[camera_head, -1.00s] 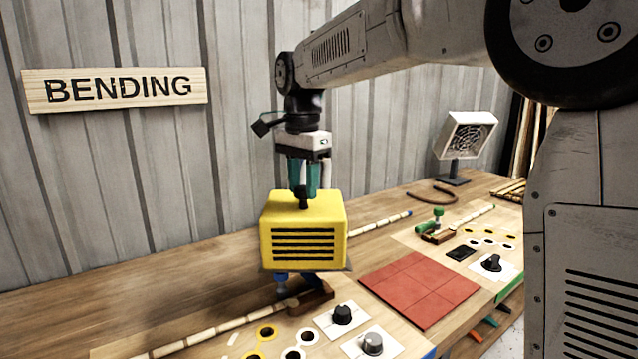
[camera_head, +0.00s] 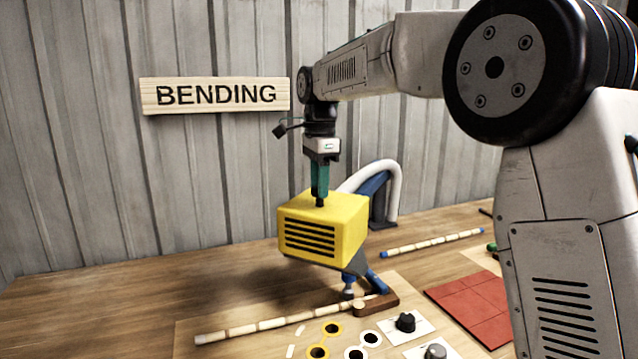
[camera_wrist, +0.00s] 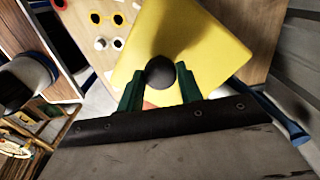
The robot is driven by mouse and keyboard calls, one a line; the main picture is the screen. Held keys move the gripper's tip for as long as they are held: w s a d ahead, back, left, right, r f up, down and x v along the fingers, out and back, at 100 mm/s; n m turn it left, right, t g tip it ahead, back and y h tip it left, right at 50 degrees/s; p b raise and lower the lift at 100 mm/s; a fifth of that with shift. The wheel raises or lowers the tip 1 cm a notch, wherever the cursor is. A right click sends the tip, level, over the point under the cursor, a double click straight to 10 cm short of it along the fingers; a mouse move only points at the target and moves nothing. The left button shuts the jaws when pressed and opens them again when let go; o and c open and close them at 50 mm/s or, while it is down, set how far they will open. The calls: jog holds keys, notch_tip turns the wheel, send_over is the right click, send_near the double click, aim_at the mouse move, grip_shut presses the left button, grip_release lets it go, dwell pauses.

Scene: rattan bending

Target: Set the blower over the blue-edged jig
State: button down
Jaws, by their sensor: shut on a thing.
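The blower is a yellow box (camera_head: 322,228) with dark slots on its front. My gripper (camera_head: 320,196) is shut on the dark knob on its top and holds it up. In the wrist view the green fingers close on the round black knob (camera_wrist: 160,72) over the yellow top. The blower hangs tilted above a wooden jig block (camera_head: 376,305) with a blue clamp (camera_head: 376,284) on the near board. It hides part of that jig. I cannot tell whether the blower touches anything below. A segmented rattan pole (camera_head: 262,326) runs left from the jig block.
Black and grey knobs (camera_head: 405,321) and ringed holes (camera_head: 331,328) lie in front of the jig. A red tiled pad (camera_head: 470,305) is to the right. Another rattan pole (camera_head: 432,242) lies behind. A blue stand with a white hose (camera_head: 381,190) is at the back. The left tabletop is clear.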

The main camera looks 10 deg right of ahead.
jog(key=c, duration=0.9)
grip_release()
notch_tip(320, 180, up, 7)
jog(key=shift+d+r, duration=0.1)
jog(key=shift+r, duration=0.35)
